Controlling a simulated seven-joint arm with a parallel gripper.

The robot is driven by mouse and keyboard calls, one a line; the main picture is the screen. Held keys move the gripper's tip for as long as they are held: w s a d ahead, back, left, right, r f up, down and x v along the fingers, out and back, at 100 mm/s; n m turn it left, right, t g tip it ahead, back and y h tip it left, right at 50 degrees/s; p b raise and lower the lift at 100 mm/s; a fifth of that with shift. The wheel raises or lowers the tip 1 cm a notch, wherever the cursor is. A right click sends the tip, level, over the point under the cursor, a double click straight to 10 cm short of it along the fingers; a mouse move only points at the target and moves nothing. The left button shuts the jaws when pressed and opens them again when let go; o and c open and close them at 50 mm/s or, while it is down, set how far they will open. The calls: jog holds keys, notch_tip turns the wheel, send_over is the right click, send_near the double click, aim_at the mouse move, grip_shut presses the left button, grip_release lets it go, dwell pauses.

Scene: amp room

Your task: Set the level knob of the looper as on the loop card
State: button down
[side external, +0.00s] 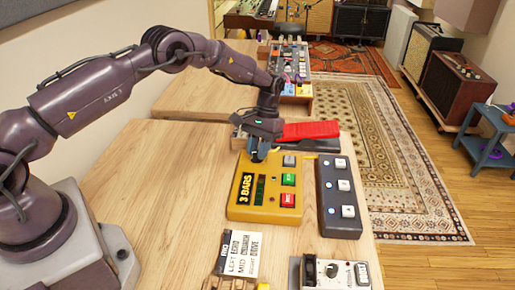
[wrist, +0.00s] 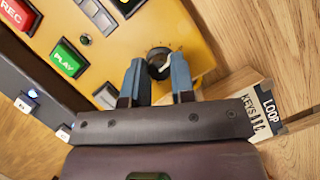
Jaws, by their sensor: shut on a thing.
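The looper (side external: 262,211) is a yellow box on the wooden table, with a "3 BARS" label, a dark display and red and green buttons. It fills the top of the wrist view (wrist: 205,30). My gripper (side external: 259,155) is over its far left corner. In the wrist view my gripper (wrist: 156,78) has its blue fingers on either side of a small dark round knob (wrist: 158,57), shut on it. The fingers cover part of the knob, and I cannot read its pointer. The loop card (wrist: 264,109) reads "LOOP" and "KEYS" with several dark strokes.
A dark pedal (side external: 341,196) with several pale buttons stands right of the looper. A red pedal (side external: 311,131) is behind it. A card reading "LEFT ECHO, MID CRUNCH, RIGHT DRIVE" (side external: 243,254) and a pale pedal (side external: 335,273) are in front. The table's left part is clear.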

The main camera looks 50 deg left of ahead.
jog(key=shift+m, duration=0.6)
jog(key=shift+y, duration=0.3)
jog(key=c, duration=1)
grip_release()
jog(key=shift+o, duration=0.2)
jog(key=v, duration=1.2)
jog(key=shift+w, duration=0.1)
